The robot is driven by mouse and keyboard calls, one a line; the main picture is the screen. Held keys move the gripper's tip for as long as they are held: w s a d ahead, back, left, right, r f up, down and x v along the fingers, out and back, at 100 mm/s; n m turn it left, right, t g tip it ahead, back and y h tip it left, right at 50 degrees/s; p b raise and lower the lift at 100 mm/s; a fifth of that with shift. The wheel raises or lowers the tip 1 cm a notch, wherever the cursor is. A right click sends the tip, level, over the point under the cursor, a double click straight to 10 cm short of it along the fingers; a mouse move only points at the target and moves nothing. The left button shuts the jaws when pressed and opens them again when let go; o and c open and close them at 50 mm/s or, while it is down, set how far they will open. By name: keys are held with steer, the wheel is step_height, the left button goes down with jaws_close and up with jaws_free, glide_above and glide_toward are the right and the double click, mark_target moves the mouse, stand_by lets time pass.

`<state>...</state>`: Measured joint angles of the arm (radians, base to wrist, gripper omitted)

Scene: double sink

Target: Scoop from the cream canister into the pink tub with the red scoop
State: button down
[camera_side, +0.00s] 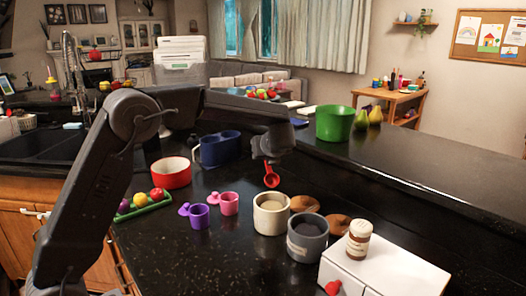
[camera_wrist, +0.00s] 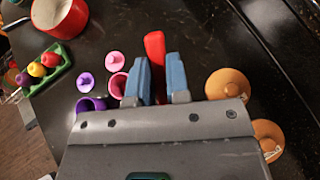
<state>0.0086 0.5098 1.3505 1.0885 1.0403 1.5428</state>
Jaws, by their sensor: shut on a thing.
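My gripper (camera_side: 268,158) is shut on the red scoop (camera_side: 271,177), which hangs below it above the counter. In the wrist view the red handle (camera_wrist: 154,50) stands between the two blue fingers. The cream canister (camera_side: 271,215) stands open below and slightly right of the scoop, apart from it. The pink tub (camera_side: 229,204) stands open to the left of the canister, its pink lid (camera_side: 213,198) beside it. The tub (camera_wrist: 118,84) and lid (camera_wrist: 114,61) also show left of my fingers in the wrist view. My gripper body hides the canister there.
A grey canister (camera_side: 307,240) and brown lids (camera_side: 338,223) crowd the cream canister's right. A purple tub (camera_side: 199,216) stands left of the pink one. A white drawer box (camera_side: 390,268) carries a brown jar (camera_side: 358,240). A red bowl (camera_side: 171,174) and blue container (camera_side: 220,148) stand behind.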

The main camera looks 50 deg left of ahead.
mark_target(267, 184)
steer(key=shift+s+d+f, duration=0.6)
steer(key=shift+d+f, duration=0.5)
steer(key=shift+f, duration=3.65)
steer(key=shift+w+a+r, duration=0.1)
steer(key=shift+r, duration=1.5)
steer(key=shift+w+a+r, duration=0.1)
steer(key=shift+r, duration=1.45)
steer(key=shift+s+r, duration=0.1)
steer(key=shift+r, duration=2.15)
